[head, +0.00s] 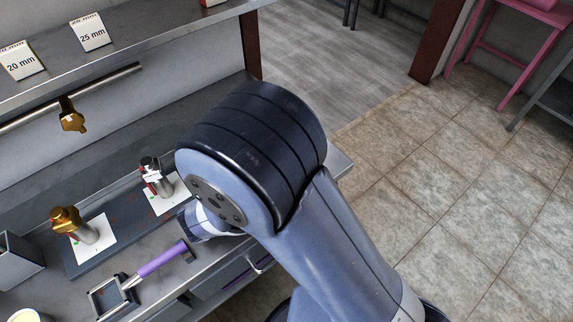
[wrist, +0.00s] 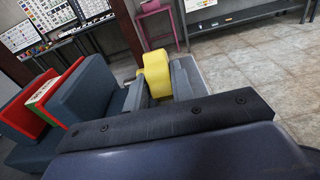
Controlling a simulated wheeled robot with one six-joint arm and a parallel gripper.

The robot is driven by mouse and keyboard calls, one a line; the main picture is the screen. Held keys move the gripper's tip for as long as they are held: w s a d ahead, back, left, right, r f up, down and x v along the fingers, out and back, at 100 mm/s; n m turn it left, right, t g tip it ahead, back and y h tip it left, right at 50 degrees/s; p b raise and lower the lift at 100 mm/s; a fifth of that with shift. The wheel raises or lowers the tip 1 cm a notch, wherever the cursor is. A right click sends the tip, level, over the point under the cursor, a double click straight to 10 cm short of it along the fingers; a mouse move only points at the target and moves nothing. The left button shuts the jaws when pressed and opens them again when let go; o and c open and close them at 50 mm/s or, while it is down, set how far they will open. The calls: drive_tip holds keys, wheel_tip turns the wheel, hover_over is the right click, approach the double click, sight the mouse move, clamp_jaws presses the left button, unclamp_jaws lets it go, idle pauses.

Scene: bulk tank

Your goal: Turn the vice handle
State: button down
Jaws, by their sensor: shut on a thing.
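In the wrist view a yellow piece (wrist: 156,72), which looks like the vice handle, stands between the grey fingers of my gripper (wrist: 159,86). The gripper is shut on it. To the left are blue-grey blocks (wrist: 88,92) with a red plate (wrist: 62,80) and a green-edged plate beside them; they may be the vice, but I cannot tell for sure. In the head view my arm hides the gripper, and I make out no vice or yellow handle there.
In the head view the bench holds a brass-topped fitting (head: 67,220), a chrome-topped fitting (head: 152,172) and a purple-handled tool (head: 162,259). A shelf with size cards (head: 92,32) runs above. A pink stool (head: 500,60) stands at upper right. The tiled floor (head: 470,200) is clear.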

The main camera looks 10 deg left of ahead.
drive_tip(key=c, duration=1.2)
unclamp_jaws()
wheel_tip(320, 180, up, 10)
drive_tip(key=shift+p, duration=0.45)
wheel_tip(320, 180, down, 10)
drive_tip(key=shift+b, duration=0.4)
